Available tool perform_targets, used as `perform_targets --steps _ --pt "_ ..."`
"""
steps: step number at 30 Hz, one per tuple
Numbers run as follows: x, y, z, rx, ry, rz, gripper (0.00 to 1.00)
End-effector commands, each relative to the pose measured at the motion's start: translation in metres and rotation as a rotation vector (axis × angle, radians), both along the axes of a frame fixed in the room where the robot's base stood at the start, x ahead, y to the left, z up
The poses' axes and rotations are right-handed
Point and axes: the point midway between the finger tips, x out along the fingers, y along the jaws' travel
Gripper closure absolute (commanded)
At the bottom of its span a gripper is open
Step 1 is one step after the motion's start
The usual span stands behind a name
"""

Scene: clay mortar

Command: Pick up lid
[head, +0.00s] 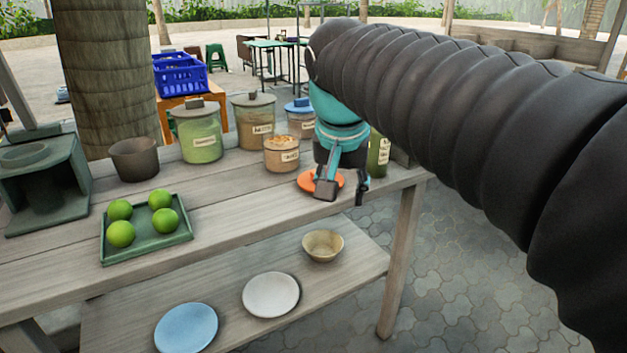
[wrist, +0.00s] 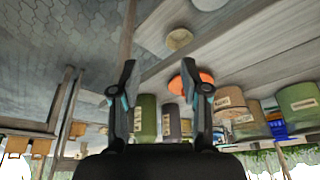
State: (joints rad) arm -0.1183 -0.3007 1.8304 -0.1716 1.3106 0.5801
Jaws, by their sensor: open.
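An orange round lid (head: 306,181) lies flat on the wooden table near its right end, beside the small open jar with tan contents (head: 281,156). My gripper (head: 343,193) is open and empty, fingers pointing down, in front of the lid and partly hiding it in the head view. In the wrist view, which looks upside down, the lid (wrist: 176,84) shows beyond the fingers, partly behind the right finger of my gripper (wrist: 160,70). I cannot tell the exact height of the fingertips over the table.
Several lidded jars, including a green one (head: 199,133), stand behind the lid. A green bottle (head: 379,157) stands close to the right of my gripper. A tray (head: 147,249) of green fruits lies at left. A bowl (head: 323,246) and two plates sit on the lower shelf.

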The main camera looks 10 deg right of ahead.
Motion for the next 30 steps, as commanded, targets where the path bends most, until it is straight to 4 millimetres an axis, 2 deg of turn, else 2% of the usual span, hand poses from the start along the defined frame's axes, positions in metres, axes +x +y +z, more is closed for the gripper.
perform_targets --steps 1,6,12,15,19,24,30 --pt "0.019 0.004 0.009 -0.003 0.010 -0.049 0.54" --pt "0.070 0.017 0.041 -0.014 0.028 -0.262 0.54" --pt "0.122 0.038 0.063 -0.032 0.021 -0.524 0.54" --pt "0.139 0.047 0.068 -0.040 0.009 -0.640 0.54" --pt "0.153 0.057 0.071 -0.046 -0.005 -0.747 0.54" --pt "0.160 0.061 0.070 -0.049 -0.017 -0.812 0.54" --pt "0.163 0.050 0.041 -0.051 -0.016 -0.822 0.54"
